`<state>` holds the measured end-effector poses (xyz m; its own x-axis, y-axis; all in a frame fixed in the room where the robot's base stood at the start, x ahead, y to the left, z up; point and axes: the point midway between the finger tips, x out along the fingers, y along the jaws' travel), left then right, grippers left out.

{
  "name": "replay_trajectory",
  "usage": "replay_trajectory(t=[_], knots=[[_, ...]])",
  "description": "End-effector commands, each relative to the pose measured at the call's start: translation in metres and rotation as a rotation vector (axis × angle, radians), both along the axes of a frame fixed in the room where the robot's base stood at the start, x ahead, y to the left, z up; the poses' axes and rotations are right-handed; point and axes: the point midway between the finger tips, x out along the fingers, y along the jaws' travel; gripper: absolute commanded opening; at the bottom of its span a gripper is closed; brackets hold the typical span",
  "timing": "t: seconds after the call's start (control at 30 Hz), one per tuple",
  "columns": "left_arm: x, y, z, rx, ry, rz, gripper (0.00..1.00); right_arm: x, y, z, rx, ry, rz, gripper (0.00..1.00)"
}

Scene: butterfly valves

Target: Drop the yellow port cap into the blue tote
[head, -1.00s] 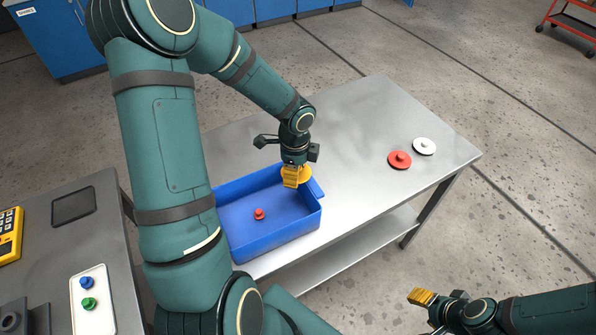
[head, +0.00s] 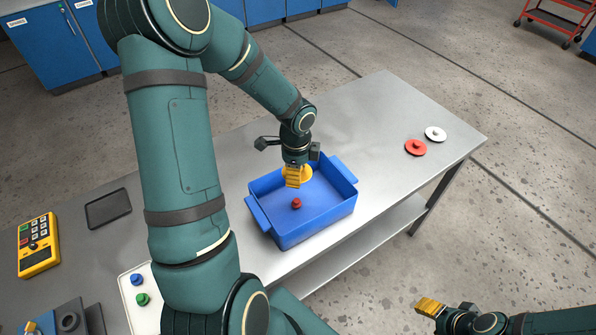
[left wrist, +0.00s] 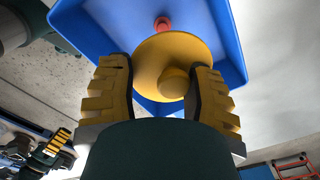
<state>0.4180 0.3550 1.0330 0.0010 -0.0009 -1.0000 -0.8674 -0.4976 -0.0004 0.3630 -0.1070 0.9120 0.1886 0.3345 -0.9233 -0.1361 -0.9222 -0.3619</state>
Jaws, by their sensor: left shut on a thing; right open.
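The yellow port cap (left wrist: 160,55), a disc with a round knob, sits between the two yellow fingers of my left gripper (left wrist: 165,95). In the head view my left gripper (head: 293,180) is shut on the cap (head: 305,172), which is partly hidden behind the fingers. Both are over the blue tote (head: 318,229), towards its back side. The tote is open-topped, with a small red plug (head: 296,203) inside. The tote's blue wall (left wrist: 90,30) shows beyond the cap in the left wrist view. My right gripper (head: 429,307) is open and empty, low at the right.
The tote stands on a metal table (head: 380,110). A red disc cap (head: 415,148) and a white disc cap (head: 435,134) lie on its right part. At left are a yellow keypad device (head: 38,245), a dark pad (head: 108,208) and a white tray (head: 128,297) with blue and green plugs.

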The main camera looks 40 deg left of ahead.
Motion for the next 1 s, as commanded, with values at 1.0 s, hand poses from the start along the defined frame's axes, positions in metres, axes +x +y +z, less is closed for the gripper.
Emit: replay_trajectory(t=[1.0], knots=[[0.000,0.001,-0.060,0.000,-0.001,0.004,0.00,0.002,0.003,-0.058,-0.010,0.001,-0.003,0.52]])
